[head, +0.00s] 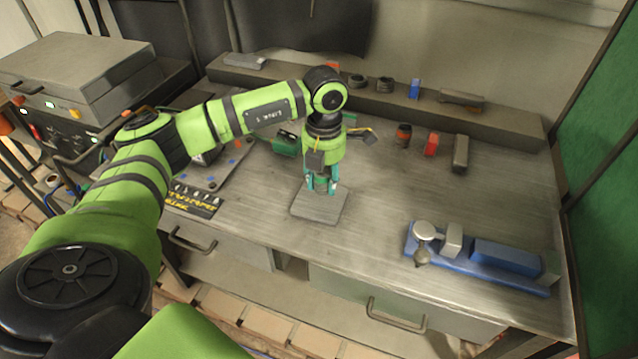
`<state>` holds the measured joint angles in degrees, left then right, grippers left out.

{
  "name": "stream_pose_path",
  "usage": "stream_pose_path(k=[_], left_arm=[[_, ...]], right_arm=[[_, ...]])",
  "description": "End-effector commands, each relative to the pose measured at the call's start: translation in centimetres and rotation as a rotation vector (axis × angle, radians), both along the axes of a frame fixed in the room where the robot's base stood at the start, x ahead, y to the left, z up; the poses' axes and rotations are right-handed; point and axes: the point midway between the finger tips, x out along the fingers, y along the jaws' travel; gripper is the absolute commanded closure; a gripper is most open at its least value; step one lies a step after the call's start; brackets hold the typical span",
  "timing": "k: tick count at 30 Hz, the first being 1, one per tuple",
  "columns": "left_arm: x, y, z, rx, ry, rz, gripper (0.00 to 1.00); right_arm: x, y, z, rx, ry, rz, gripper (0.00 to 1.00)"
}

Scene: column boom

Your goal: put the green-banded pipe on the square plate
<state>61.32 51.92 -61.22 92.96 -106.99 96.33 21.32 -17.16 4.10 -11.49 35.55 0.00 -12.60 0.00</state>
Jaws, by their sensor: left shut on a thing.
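My left gripper (321,188) points down over the square plate (331,212), a flat grey slab on the workbench. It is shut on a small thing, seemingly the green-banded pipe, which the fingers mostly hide. I cannot tell whether the held thing touches the plate or hangs just above it. My right gripper is not in view.
A red block (431,144) and a grey block (461,154) stand to the right. A blue tray (455,266) lies at the front right. A green object (285,143) is behind left of the gripper. A raised ledge (325,90) runs along the back.

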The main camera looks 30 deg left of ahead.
Motion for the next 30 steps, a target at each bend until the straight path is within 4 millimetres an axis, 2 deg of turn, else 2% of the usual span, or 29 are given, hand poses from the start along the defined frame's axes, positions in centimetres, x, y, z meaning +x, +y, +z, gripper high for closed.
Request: stream_pose_path(k=[5, 13, 25, 26, 27, 28, 30], left_arm=[[0.2, 1.1, -0.8, 0.001, 0.001, -0.001, 0.99], [0.2, 1.0, -4.3, 0.0, 0.001, -0.002, 0.99], [0.2, 1.1, -5.1, 0.001, -0.001, -0.001, 0.99], [0.2, 1.1, -5.1, 0.001, 0.0, -0.001, 0.56], [0.2, 1.1, -5.0, 0.001, 0.0, -0.001, 0.4], [0.2, 1.1, -5.0, 0.001, 0.0, -0.001, 0.36], [0.2, 1.1, -5.0, 0.001, 0.0, -0.001, 0.36]], right_arm=[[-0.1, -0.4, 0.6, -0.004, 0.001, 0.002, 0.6], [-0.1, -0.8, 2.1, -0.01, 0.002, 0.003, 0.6], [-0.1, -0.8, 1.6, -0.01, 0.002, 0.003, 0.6], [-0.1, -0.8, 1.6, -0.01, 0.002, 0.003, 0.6], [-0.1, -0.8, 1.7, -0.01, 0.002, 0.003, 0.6], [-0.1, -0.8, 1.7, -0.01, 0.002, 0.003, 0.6], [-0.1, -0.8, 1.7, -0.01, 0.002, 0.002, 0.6]])
